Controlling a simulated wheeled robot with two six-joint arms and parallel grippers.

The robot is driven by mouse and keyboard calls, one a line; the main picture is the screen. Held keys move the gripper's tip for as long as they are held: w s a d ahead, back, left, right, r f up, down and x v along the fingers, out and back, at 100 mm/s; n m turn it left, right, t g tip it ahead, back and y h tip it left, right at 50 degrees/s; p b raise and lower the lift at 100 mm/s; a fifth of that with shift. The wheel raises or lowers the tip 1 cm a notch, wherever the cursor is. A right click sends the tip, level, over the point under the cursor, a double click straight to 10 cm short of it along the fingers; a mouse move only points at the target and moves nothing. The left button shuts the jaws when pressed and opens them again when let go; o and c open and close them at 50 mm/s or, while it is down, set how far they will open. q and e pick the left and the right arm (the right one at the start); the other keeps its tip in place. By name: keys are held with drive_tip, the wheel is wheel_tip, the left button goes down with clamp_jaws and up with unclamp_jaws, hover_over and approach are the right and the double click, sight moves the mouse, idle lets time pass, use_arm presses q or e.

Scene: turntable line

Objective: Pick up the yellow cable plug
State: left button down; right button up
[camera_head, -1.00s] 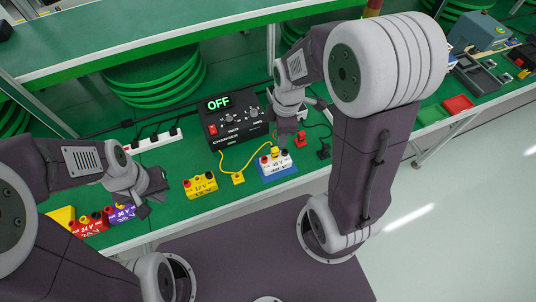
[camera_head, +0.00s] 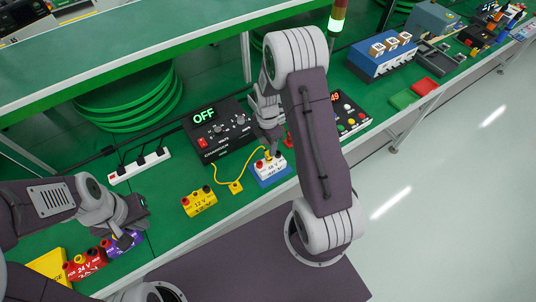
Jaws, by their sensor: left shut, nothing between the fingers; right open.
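A yellow cable (camera_head: 221,181) runs from the black charger (camera_head: 222,130) to a yellow block (camera_head: 236,187) on the bench and on to the white 48 V battery (camera_head: 270,168). A small yellow plug (camera_head: 267,155) shows at the top of that battery. My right gripper (camera_head: 272,146) is open, pointing down just above the battery, close to the plug. Its fingers partly cover the plug, so I cannot tell whether they touch it. My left gripper (camera_head: 124,240) is shut and empty over the purple 36 V battery (camera_head: 120,243).
A yellow 12 V battery (camera_head: 199,203) stands left of the yellow block. A red 24 V battery (camera_head: 85,265) is at lower left. A white power strip (camera_head: 139,167) lies behind. A button panel (camera_head: 351,117) is right of my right arm. Green bench shows between the batteries.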

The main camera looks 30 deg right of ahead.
drive_tip(key=f, duration=0.3)
drive_tip(key=shift+s+d, duration=0.25)
drive_tip(key=shift+d, duration=0.1)
drive_tip(key=shift+f, duration=0.45)
drive_tip(key=shift+w+a, duration=0.1)
drive_tip(key=shift+w, duration=0.05)
drive_tip(key=shift+a, duration=0.1)
drive_tip(key=c, duration=0.3)
clamp_jaws()
